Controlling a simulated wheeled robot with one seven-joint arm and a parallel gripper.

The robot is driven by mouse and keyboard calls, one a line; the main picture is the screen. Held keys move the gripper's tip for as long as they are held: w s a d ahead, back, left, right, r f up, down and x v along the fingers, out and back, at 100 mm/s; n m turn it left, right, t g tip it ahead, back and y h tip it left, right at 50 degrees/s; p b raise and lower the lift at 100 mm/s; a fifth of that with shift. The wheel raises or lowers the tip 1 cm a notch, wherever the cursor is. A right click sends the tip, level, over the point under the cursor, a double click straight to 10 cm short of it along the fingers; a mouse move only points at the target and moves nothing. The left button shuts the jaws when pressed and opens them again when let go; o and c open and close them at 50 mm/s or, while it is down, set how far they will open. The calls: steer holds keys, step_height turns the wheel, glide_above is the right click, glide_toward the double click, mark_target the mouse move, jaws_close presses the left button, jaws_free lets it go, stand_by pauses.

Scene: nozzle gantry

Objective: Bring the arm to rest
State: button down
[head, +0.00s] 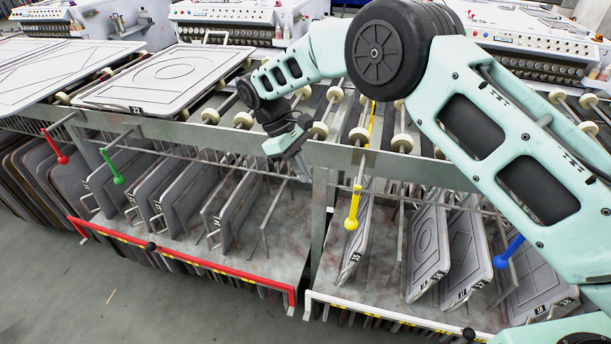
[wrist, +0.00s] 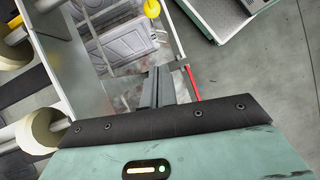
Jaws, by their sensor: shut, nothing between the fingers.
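My arm, mint green with black joints, reaches in from the right of the head view and bends down over the roller rail. My gripper (head: 300,172) points down just in front of the grey rail (head: 340,157), above the rack of upright boards. In the wrist view my gripper (wrist: 157,82) shows as two dark fingers pressed together with nothing between them. It is apart from the boards below.
A framed board (head: 165,78) lies on the rollers. A yellow-knobbed lever (head: 352,207), a blue one (head: 509,252), a green one (head: 112,168) and a red one (head: 57,148) hang along the front. The lower rack has a red edge (head: 180,264). Grey floor is clear at front left.

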stand_by(0.3)
steer(key=s+r+m+t+y+p, duration=0.1)
steer(key=s+r+m+y, duration=0.15)
steer(key=s+r, duration=1.15)
steer(key=s+d+r+m+t+y, duration=0.1)
steer(key=s+d, duration=0.4)
steer(key=s, duration=0.4)
steer(key=s+d+m+t+y+p, duration=0.1)
steer(key=s+d, duration=0.4)
steer(key=s, duration=0.4)
steer(key=shift+s+d+r+y, duration=0.15)
steer(key=shift+d+r+y, duration=0.2)
steer(key=shift+r, duration=0.05)
